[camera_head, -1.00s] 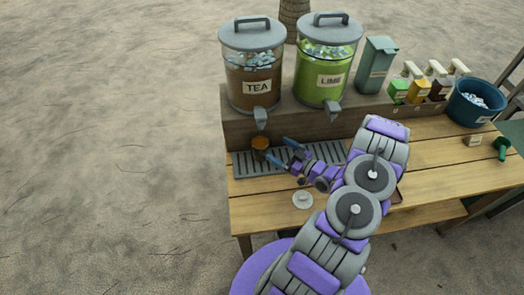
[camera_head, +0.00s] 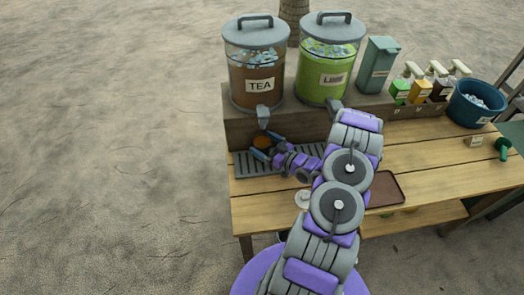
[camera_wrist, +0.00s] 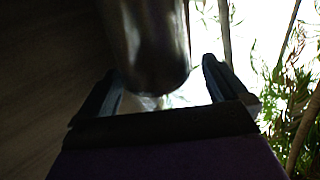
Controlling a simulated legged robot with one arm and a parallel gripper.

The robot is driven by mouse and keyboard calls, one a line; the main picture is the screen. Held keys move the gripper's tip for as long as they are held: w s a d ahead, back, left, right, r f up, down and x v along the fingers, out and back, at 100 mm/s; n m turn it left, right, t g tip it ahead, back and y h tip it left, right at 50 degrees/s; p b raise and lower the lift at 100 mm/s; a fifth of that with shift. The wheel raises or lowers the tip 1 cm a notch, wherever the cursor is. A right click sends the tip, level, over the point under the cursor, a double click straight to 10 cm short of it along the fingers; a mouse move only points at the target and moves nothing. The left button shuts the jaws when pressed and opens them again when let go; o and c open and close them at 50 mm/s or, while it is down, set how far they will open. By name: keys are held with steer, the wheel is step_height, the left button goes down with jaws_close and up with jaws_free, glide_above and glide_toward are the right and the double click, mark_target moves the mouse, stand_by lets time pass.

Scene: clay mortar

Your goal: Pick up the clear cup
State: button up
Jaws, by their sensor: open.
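The clear cup (camera_head: 262,142) shows as a small orange-brown round top under the tea dispenser's spout, at the left end of the grey drip grate (camera_head: 240,166). My gripper (camera_head: 267,147) reaches in from the right, open, with its blue fingertips on either side of the cup. In the wrist view my gripper (camera_wrist: 158,85) is open, and a dark, shiny, rounded cylinder stands between and beyond the fingers. I cannot tell whether that is the cup or the spout. The cup's lower part is hidden by the fingers in the head view.
The tea dispenser (camera_head: 256,85) and its spout (camera_head: 263,115) are just above the cup. The lime dispenser (camera_head: 324,80) stands beside it. A white lid-like disc (camera_head: 303,199) and a brown tray (camera_head: 385,190) lie on the wooden counter (camera_head: 440,165). A blue ice bucket (camera_head: 470,110) is far right.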

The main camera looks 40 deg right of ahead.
steer(key=shift+d+f, duration=0.1)
steer(key=shift+d, duration=0.3)
steer(key=c, duration=0.6)
steer(key=shift+a, duration=0.25)
steer(key=c, duration=0.7)
steer(key=shift+d, duration=0.1)
jaws_close()
